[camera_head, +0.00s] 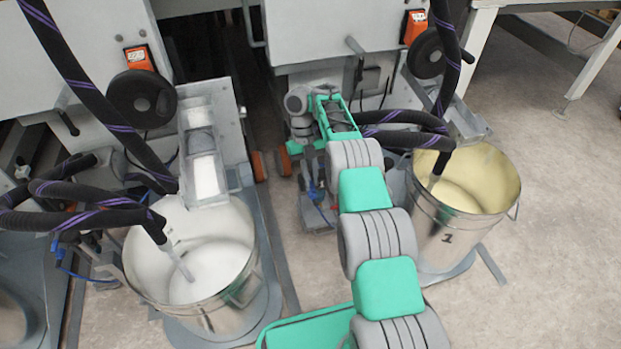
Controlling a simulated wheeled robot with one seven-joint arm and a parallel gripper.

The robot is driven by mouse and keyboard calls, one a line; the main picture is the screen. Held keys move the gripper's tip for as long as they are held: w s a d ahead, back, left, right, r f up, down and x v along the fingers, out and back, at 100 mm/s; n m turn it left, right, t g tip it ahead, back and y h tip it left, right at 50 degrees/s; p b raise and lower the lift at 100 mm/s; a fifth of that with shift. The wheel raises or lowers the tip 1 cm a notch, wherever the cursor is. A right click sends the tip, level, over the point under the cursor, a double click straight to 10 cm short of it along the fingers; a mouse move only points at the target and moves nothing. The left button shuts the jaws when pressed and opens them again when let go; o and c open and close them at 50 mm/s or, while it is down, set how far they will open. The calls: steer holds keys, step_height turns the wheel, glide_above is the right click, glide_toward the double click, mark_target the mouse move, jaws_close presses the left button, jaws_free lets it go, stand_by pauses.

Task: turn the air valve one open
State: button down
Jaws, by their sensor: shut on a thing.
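My gripper (311,178) points down at the end of my green and grey arm, low between the two machine stations. It is small in the view and partly hidden by my wrist. It is shut at a small blue-handled air valve (316,193) near the floor, left of the bucket marked 1 (447,238). The fingers and the handle's exact angle are too small to make out.
A metal bucket with white liquid (215,300) stands at left under black hoses (100,218). The bucket marked 1 holds yellowish liquid. Black handwheels (141,100) and grey machine housings (340,22) stand behind. Floor at right (560,200) is clear.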

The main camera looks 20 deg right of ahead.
steer(key=c, duration=1.4)
jaws_free()
steer(key=p+v, duration=0.6)
steer(key=v, duration=0.1)
steer(key=shift+r, duration=0.35)
steer(key=shift+w+r, duration=0.1)
